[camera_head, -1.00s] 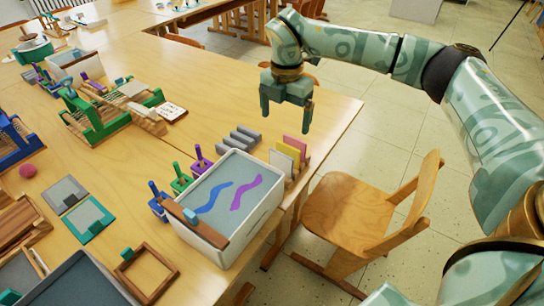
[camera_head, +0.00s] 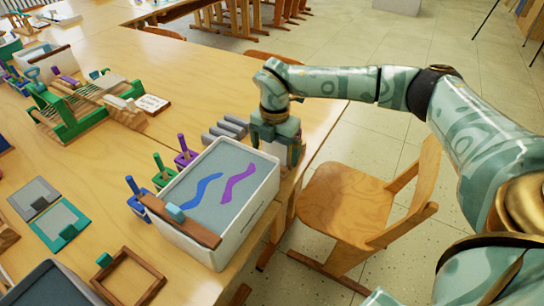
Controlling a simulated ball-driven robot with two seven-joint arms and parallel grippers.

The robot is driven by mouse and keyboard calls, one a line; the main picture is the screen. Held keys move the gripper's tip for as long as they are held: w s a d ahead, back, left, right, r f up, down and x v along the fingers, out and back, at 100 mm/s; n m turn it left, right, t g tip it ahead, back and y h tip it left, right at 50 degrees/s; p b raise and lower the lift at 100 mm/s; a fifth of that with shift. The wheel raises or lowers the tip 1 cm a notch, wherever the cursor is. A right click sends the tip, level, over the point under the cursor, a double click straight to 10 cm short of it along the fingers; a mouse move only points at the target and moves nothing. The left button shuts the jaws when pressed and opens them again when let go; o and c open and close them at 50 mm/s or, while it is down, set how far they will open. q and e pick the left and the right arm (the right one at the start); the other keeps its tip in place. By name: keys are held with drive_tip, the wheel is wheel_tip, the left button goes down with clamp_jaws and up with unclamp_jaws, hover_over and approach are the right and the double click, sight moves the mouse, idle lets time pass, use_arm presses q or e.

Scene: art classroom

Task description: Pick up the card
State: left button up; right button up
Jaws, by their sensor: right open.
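My right gripper (camera_head: 275,148) is open and points down over the card rack at the table's right edge, just behind the white tray. A pale card (camera_head: 279,153) shows between and below its fingers. The gripper hides most of the rack and its other cards. I cannot tell whether a finger touches a card. Another card, white with writing (camera_head: 151,104), leans by the green loom farther left. My left gripper is out of view.
A white tray (camera_head: 240,238) with blue and purple wavy strips stands close in front of the gripper. Grey blocks (camera_head: 225,131) and purple, green and blue handled tools (camera_head: 185,152) stand beside it. A wooden chair (camera_head: 345,207) is at the right, off the table edge.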

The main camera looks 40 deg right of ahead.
drive_tip(key=shift+s+r, duration=0.1)
drive_tip(key=shift+r, duration=0.05)
drive_tip(key=c, duration=0.9)
drive_tip(key=shift+c, duration=0.2)
